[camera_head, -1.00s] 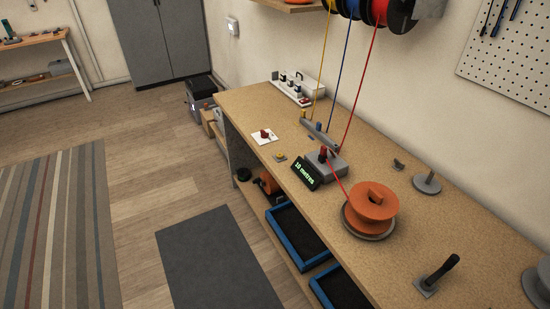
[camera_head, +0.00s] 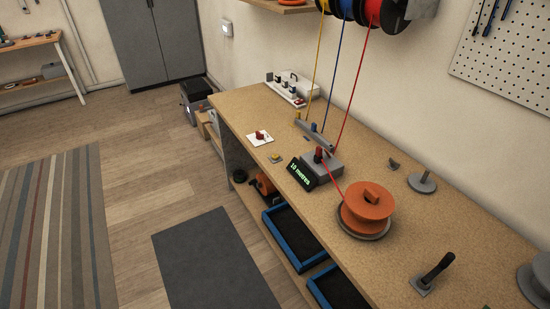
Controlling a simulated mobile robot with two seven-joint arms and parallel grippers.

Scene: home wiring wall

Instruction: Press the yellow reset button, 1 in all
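A small yellow button (camera_head: 275,158) on a low base sits near the front edge of the workbench (camera_head: 400,195), left of the meter with the green display (camera_head: 303,174) that reads "10 metres". Nothing touches the button. Neither of my grippers is in the head view.
A white plate with a red knob (camera_head: 259,138) lies behind the button. An orange spool (camera_head: 369,204) with red wire stands to the right, and a black lever (camera_head: 434,271) is nearer. Wires hang from spools above. Blue trays (camera_head: 290,245) sit under the bench. A grey mat (camera_head: 215,262) covers floor in front.

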